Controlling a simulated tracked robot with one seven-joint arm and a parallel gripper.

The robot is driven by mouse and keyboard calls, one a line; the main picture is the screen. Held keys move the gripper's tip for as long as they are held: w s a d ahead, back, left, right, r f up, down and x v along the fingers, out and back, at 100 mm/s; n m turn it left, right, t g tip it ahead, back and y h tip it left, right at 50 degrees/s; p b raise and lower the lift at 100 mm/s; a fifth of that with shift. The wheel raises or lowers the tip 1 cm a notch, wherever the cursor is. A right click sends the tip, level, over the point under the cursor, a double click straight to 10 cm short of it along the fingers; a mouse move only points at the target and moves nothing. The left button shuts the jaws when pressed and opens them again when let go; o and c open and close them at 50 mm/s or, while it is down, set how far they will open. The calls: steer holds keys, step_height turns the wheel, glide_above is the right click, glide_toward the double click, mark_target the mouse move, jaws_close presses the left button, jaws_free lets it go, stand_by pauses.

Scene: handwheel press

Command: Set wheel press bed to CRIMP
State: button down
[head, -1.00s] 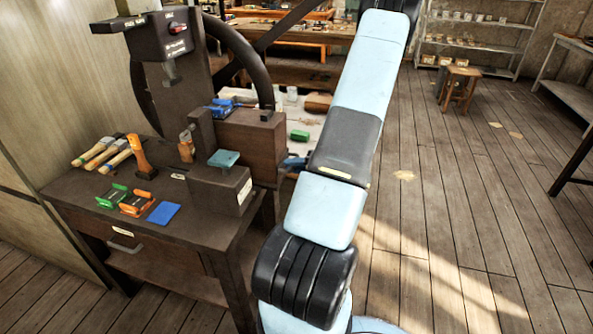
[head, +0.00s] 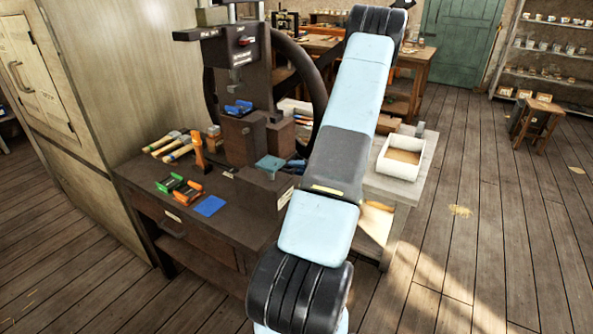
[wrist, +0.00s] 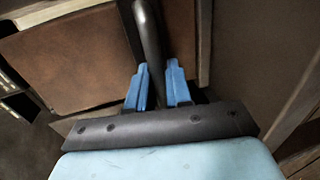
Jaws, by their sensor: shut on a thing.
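The dark wheel press (head: 237,140) stands on a brown workbench. Its large handwheel (head: 318,78) is behind and right of the column, partly hidden by my arm. Blue-and-dark tooling (head: 238,108) sits on the block below the press head (head: 240,48). Small labels are on the head, but I cannot read them or tell the bed's setting. In the wrist view, my gripper's blue fingers (wrist: 158,88) are closed around the dark curved wheel rim (wrist: 148,35). In the head view the grip itself is hidden behind my arm.
On the workbench (head: 150,190) lie brushes (head: 172,146), an orange-handled tool (head: 199,155), green and orange holders (head: 180,188), a blue pad (head: 209,206) and a block with a teal top (head: 269,163). A white box (head: 400,158) stands right of my arm. Open floor lies farther right.

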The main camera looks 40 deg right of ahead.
steer(key=shift+w+a+f, duration=0.1)
steer(key=shift+w, duration=0.1)
steer(key=shift+w, duration=0.1)
steer(key=c, duration=1.4)
jaws_free()
steer(key=shift+c, duration=0.2)
steer(key=shift+o, duration=0.6)
steer(key=shift+w+f, duration=0.1)
steer(key=shift+w, duration=0.1)
steer(key=shift+o, duration=0.5)
steer(key=shift+s, duration=0.1)
steer(key=shift+s, duration=0.1)
